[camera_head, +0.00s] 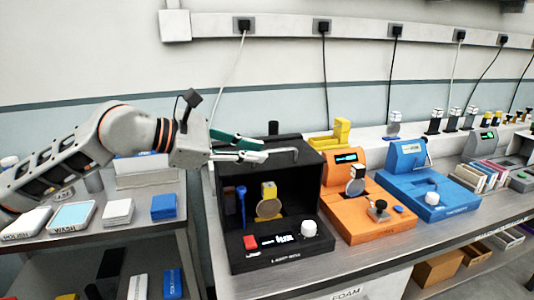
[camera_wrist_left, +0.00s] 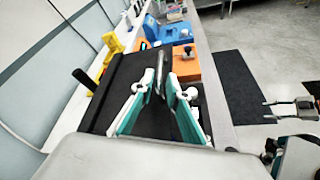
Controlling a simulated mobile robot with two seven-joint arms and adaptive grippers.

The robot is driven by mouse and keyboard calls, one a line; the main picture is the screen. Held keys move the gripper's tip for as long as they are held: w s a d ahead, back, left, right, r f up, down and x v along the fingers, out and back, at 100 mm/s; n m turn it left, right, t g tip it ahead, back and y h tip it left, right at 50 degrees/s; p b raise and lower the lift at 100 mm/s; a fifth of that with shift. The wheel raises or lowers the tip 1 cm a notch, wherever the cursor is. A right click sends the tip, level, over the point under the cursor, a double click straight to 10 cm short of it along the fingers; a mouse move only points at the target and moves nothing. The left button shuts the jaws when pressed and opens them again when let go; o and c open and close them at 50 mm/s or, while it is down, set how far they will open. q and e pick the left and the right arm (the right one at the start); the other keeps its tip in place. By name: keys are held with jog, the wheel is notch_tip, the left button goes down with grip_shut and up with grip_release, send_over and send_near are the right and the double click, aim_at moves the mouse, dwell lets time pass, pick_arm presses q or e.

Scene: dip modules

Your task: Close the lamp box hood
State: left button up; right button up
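The lamp box (camera_head: 283,258) is a black box on the bench with its front open. Inside show a blue stick, a yellow block and a round disc. Its black hood (camera_head: 245,172) forms the raised top, and its flat surface fills the middle of the left wrist view (camera_wrist_left: 125,85). A thin grey bent handle (camera_head: 286,151) sticks out at the hood. My left gripper (camera_head: 262,152) is over the hood, its fingertips on either side of the handle, with gaps showing in the left wrist view (camera_wrist_left: 161,78). Teal and grey parts at that view's lower right look like my right gripper (camera_wrist_left: 274,158); its fingers are unclear.
An orange device (camera_head: 370,218) stands close to the right of the box, then a blue device (camera_head: 430,198). A yellow holder (camera_head: 330,138) is behind. A side table with trays (camera_head: 72,216) is at left. Cables hang on the wall behind.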

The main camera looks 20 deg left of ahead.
pick_arm(q)
jog(key=v, duration=0.7)
jog(key=shift+s, duration=0.2)
jog(key=shift+a, duration=0.1)
